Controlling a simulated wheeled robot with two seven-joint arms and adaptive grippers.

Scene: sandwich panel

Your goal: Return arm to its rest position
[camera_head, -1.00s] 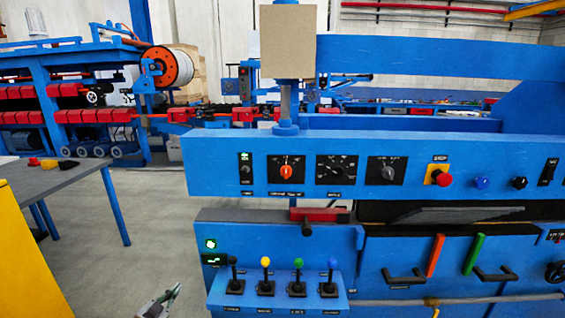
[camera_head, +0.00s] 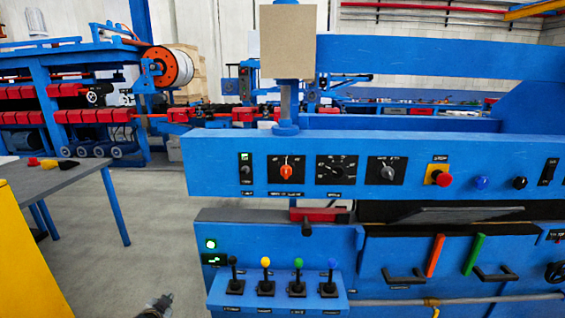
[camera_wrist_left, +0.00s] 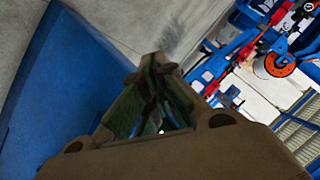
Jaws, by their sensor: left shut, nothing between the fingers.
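My left gripper (camera_head: 160,304) shows only in small part at the bottom edge of the head view, left of the lever box. In the left wrist view its fingers (camera_wrist_left: 158,72) come together at the tips, with nothing held between them. The gripper is apart from the blue machine panel (camera_head: 215,165), over the grey floor. My right gripper is in neither view.
The lever box (camera_head: 278,300) with several coloured levers juts out at the panel's lower front. A grey table (camera_head: 60,180) and a yellow block (camera_head: 25,265) stand at the left. Open floor (camera_head: 150,230) lies between table and panel.

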